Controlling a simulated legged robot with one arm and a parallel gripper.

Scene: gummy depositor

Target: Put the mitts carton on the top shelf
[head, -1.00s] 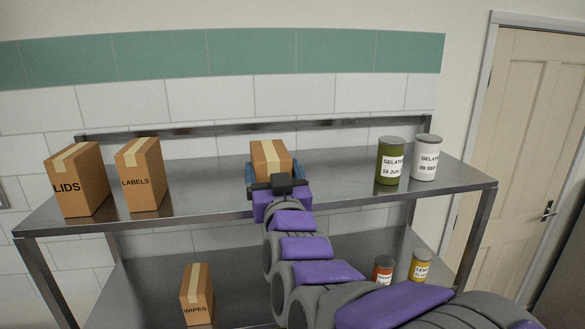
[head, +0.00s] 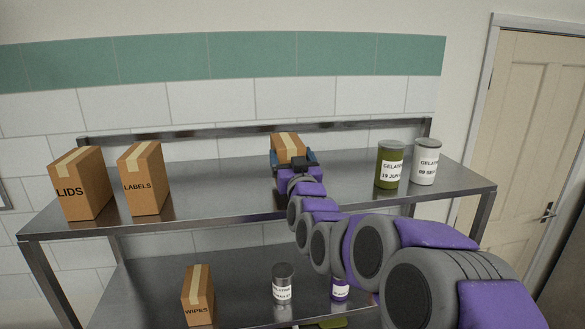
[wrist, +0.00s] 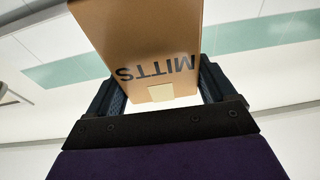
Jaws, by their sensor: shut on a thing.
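The mitts carton (head: 288,145) is a brown box with a pale tape strip, over the middle of the top shelf (head: 225,190) towards the back. In the wrist view the carton (wrist: 145,45) shows its MITTS label upside down. My gripper (head: 293,160) is shut on the carton, with one finger on each side of it. The arm reaches in over the shelf's front edge from the lower right. The carton's underside is hidden in the head view, so I cannot tell whether it touches the shelf.
Cartons marked LIDS (head: 80,185) and LABELS (head: 143,180) stand on the top shelf at left. A green jar (head: 390,165) and a white jar (head: 425,162) stand at right. The lower shelf holds a WIPES carton (head: 198,295), a grey jar (head: 283,285) and a purple jar (head: 340,289).

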